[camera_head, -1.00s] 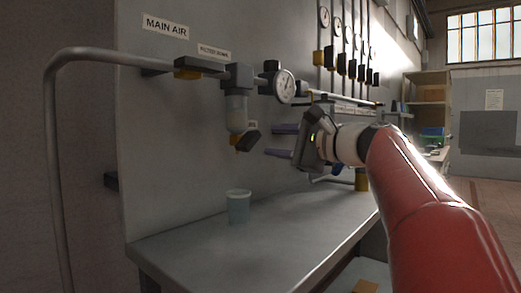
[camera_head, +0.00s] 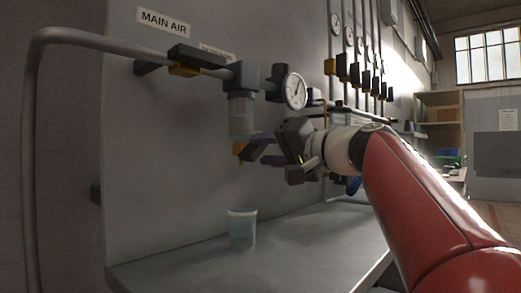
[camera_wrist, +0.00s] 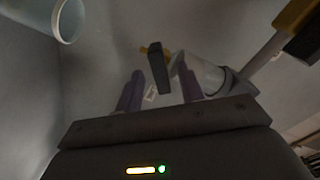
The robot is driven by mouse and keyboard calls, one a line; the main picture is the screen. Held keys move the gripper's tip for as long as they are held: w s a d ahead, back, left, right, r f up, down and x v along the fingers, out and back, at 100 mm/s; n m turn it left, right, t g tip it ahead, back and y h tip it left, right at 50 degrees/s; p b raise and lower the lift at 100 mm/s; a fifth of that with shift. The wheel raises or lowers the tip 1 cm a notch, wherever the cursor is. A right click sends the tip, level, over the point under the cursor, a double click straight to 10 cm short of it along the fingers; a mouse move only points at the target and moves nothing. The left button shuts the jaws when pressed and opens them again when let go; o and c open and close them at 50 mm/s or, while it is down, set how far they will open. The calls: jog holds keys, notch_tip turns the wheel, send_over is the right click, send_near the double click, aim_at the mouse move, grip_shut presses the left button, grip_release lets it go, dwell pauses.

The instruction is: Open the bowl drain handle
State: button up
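The filter bowl (camera_head: 241,118) hangs from the main air line in the head view, with a small yellow drain valve (camera_head: 238,149) below it. The dark drain handle (camera_head: 257,149) juts down and right from the valve. My gripper (camera_head: 265,148) is open at the handle, its purple fingers above and below it. In the wrist view the dark handle (camera_wrist: 158,70) lies between the two spread fingertips (camera_wrist: 160,84), with gaps visible on both sides. I cannot tell how far the fingers reach past it. The clear bowl (camera_wrist: 205,75) is partly hidden behind the right finger.
A pale cup (camera_head: 242,229) stands on the grey bench (camera_head: 190,265) below the drain; it also shows in the wrist view (camera_wrist: 68,18). A pressure gauge (camera_head: 295,91) and yellow main air valve (camera_head: 185,69) sit above. The wall panel is close behind.

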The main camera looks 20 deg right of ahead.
jog(key=shift+w+a, duration=0.35)
jog(key=shift+w, duration=0.2)
grip_shut()
